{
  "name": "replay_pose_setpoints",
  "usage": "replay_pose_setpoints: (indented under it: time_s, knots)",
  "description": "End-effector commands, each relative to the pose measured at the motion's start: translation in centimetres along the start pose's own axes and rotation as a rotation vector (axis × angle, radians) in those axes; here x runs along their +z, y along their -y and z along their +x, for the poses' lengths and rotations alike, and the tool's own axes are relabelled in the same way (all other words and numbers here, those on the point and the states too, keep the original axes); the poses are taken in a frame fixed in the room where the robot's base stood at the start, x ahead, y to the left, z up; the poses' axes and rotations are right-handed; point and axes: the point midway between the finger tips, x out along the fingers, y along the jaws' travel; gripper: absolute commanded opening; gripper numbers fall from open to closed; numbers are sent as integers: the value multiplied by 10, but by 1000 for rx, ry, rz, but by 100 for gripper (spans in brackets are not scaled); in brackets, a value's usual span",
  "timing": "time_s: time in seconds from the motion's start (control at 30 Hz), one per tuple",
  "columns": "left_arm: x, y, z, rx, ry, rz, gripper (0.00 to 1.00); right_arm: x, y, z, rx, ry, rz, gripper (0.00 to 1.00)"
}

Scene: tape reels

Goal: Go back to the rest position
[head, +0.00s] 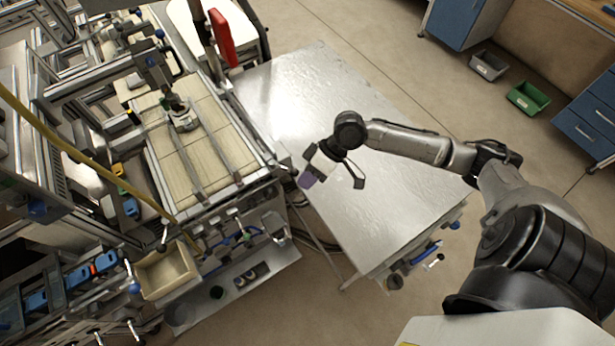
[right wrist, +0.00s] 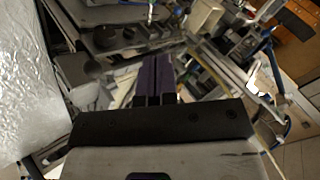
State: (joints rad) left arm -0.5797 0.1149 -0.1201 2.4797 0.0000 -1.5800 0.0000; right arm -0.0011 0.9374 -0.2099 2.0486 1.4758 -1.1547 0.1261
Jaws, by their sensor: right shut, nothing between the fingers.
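My right gripper (head: 307,182) hangs above the gap between the metal table's left edge and the machine with the slatted bed. Its purple fingers are together with nothing between them. They also show shut in the right wrist view (right wrist: 153,82), pointing toward the machine parts. My right arm reaches in from the right, over the shiny metal table (head: 290,90). My left gripper is not in view.
The machine's slatted bed (head: 205,135) and metal frame stand close to the left of my right gripper. A beige bin (head: 168,272) sits at lower left. Grey (head: 488,66) and green (head: 527,97) bins lie on the floor. The tabletop is mostly clear.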

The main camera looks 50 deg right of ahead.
Motion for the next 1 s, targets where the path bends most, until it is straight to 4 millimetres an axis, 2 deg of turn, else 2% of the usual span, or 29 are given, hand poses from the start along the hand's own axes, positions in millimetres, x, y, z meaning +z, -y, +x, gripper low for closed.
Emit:
replay_pose_setpoints:
  time_s: [0.77, 0.87, 1.0]
  knots:
    - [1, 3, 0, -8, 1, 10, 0, 5, -1, -1, 8, 28, -25, 0]
    - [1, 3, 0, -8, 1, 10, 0, 11, -17, -3, 106, 73, -86, 0]
    - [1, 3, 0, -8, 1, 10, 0, 14, -40, -14, 345, 129, -239, 0]
